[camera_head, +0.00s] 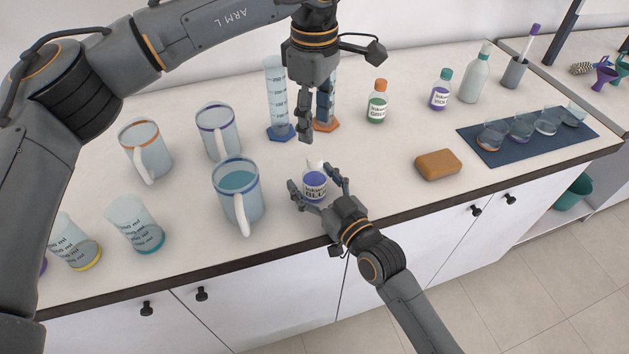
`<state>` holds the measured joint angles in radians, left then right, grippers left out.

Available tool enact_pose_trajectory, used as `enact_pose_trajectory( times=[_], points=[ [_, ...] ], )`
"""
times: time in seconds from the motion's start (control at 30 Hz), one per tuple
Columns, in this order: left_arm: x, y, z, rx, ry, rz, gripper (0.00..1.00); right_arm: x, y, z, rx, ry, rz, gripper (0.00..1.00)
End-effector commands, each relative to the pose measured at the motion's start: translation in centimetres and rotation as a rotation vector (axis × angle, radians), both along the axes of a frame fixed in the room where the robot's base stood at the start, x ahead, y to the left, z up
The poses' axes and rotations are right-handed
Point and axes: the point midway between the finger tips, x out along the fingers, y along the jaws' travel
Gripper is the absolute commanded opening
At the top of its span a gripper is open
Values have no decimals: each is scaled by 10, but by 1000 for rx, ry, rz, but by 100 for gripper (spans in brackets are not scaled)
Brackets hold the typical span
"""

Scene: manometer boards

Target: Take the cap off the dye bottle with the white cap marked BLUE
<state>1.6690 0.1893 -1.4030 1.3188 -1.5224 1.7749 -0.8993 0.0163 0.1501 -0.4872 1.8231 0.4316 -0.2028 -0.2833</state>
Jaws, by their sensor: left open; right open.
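The dye bottle marked BLUE (315,188) stands upright on the counter near its front edge.
A jug of blue liquid (238,192) stands just left of the bottle. Measuring cylinders (277,98) stand behind, near my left gripper. A green dye bottle (377,106), an orange sponge (438,165) and a dark mat (487,154) with beakers lie right. The counter between bottle and sponge is clear.

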Motion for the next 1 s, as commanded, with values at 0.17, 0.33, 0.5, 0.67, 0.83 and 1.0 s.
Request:
enact_pose_trajectory(
  times=[0.17, 0.33, 0.5, 0.67, 0.83, 1.0],
  points=[
    [0, 0, 0, 0, 0, 0, 49, 0, 0, 0, 0, 0, 0, 64],
    [0, 0, 0, 0, 0, 0, 49, 0, 0, 0, 0, 0, 0, 29],
    [0, 0, 0, 0, 0, 0, 49, 0, 0, 0, 0, 0, 0, 0],
    [0, 0, 0, 0, 0, -19, 49, 0, -1, 0, 0, 0, 0, 0],
    [0, 0, 0, 0, -1, -180, 49, 0, -1, 0, 0, 0, 0, 0],
    [0, 0, 1, 2, -1, -497, 49, 0, -1, 0, 0, 0, 0, 0]
  ],
)
